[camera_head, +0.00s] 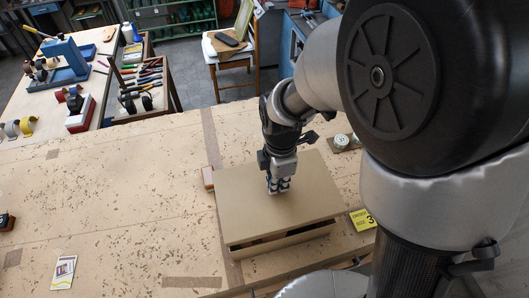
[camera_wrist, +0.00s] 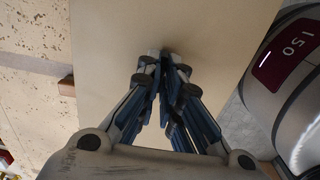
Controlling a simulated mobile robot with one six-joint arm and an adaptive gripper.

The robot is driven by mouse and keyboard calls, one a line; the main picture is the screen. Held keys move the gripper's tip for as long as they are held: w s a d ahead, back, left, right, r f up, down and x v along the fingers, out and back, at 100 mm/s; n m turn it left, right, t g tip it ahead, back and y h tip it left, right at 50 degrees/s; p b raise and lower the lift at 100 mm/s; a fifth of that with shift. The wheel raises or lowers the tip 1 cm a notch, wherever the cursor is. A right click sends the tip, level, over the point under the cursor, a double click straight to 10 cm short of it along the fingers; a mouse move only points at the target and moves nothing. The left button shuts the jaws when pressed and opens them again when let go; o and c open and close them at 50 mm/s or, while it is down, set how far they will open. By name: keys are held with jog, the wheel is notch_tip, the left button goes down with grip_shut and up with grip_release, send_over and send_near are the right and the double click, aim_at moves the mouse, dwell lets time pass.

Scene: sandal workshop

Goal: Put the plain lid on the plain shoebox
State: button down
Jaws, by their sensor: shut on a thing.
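The plain tan lid (camera_head: 265,200) lies roughly level over the plain shoebox (camera_head: 285,242) on the workbench. A dark gap shows between the lid's front edge and the box wall, so the lid does not look fully seated there. My gripper (camera_head: 279,187) points down at the middle of the lid. In the wrist view, the fingers of my gripper (camera_wrist: 163,60) come together at the surface of the lid (camera_wrist: 110,60). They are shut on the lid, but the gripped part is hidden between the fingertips. Most of the box is hidden under the lid.
A reddish block (camera_head: 208,177) stands close to the lid's left side. A picture card (camera_head: 63,272) lies front left. The bench left of the box is mostly clear.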

jog(key=shift+s+a+f, duration=0.2)
jog(key=shift+s+f, duration=0.05)
jog(key=shift+w+d+f+b, duration=0.1)
jog(key=shift+d+f+b, duration=0.15)
jog(key=shift+f+b, duration=0.5)
jog(key=shift+a+f+b, duration=0.15)
jog(key=shift+f+b, duration=1.05)
jog(key=shift+f, duration=0.4)
jog(key=shift+f+b, duration=1.2)
jog(key=shift+f, duration=0.4)
jog(key=c, duration=1.7)
grip_release()
jog(key=shift+r, duration=0.1)
